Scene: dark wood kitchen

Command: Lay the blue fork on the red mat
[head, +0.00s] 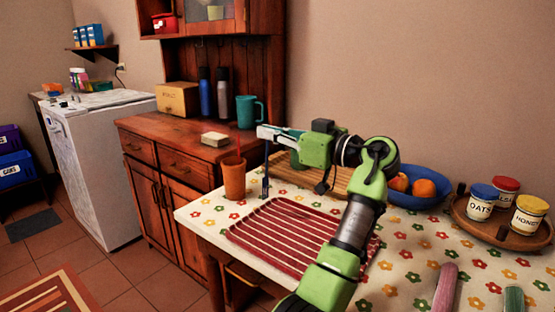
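The red mat (285,233) with white stripes lies flat on the flowered tablecloth, partly hidden by my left arm. My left gripper (266,134) is above the table's back left corner, beyond the mat's far edge. A thin dark blue piece, which looks like the blue fork (265,180), hangs upright below the fingertips, and the gripper appears shut on its upper end. Its lower end is near the tabletop; I cannot tell if it touches. An orange-brown cup (233,180) stands just left of it with a reddish utensil in it. My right gripper is not in view.
A wooden board (335,181) and a blue bowl (418,199) of fruit lie behind my arm. A round wooden tray (466,217) with several jars stands at right. A pink item (445,288) and a green item (513,299) lie at the front right.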

